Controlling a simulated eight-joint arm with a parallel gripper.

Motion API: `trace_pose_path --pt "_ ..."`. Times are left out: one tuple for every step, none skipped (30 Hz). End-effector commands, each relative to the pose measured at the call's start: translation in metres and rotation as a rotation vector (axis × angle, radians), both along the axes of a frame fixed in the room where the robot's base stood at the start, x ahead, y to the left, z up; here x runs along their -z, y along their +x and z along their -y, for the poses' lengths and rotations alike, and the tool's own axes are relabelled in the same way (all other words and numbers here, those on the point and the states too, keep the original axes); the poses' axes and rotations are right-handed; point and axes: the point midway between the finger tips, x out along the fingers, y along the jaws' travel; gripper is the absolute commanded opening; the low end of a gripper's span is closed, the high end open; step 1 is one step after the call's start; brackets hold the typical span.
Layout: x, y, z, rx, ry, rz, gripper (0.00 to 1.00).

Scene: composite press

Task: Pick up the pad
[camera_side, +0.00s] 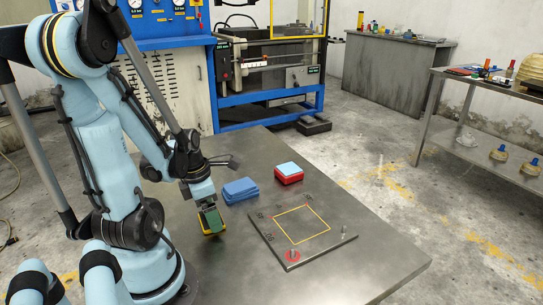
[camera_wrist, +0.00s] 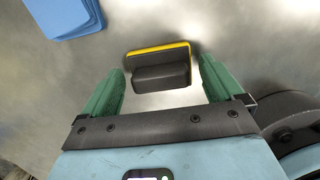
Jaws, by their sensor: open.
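The pad (camera_wrist: 160,66) is a dark block with a black grip and a yellow edge. In the wrist view it lies between and just ahead of the two green fingers of my gripper (camera_wrist: 163,75). The fingers are apart, with a gap on each side of the black grip. In the side view my gripper (camera_side: 209,213) points down at the table, and the yellow edge of the pad (camera_side: 213,232) shows at the fingertips. The fingers hide most of the pad there.
On the metal table (camera_side: 340,270) a blue stack (camera_side: 240,190) lies near my gripper. A red block with a light blue top (camera_side: 289,173) stands behind. A flat plate (camera_side: 302,232) with a yellow outlined square and upright pins lies to the right. A press (camera_side: 270,80) stands behind the table.

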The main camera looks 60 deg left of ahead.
Motion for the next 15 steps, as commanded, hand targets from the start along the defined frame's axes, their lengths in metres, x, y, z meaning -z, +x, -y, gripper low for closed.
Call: trace_pose_path --pt "0.0004 0.0001 0.0001 0.000 0.000 0.000 0.94" --pt "0.0004 0.0001 0.0001 0.000 0.000 0.000 0.94" --pt "0.0004 -0.0001 0.0002 0.000 0.000 0.000 0.94" --pt "0.0004 0.0000 0.0001 0.000 0.000 0.000 0.94" --pt "0.0003 -0.0001 0.0001 0.000 0.000 0.000 0.94" --pt "0.0003 -0.0001 0.0001 0.000 0.000 0.000 0.94" --pt "0.0003 -0.0001 0.0001 0.000 0.000 0.000 0.91" --pt "0.0003 -0.0001 0.0001 0.000 0.000 0.000 0.86" --pt "0.0003 0.0000 0.0001 0.000 0.000 0.000 0.80" --pt "0.0002 -0.0001 0.0001 0.000 0.000 0.000 0.75" --pt "0.0002 -0.0001 0.0001 0.000 0.000 0.000 0.71" --pt "0.0002 0.0000 0.0001 0.000 0.000 0.000 0.65" --pt "0.0002 0.0000 0.0000 0.000 0.000 0.000 0.60" --pt "0.0002 0.0000 0.0000 0.000 0.000 0.000 0.55" --pt "0.0002 0.0000 0.0000 0.000 0.000 0.000 0.49"
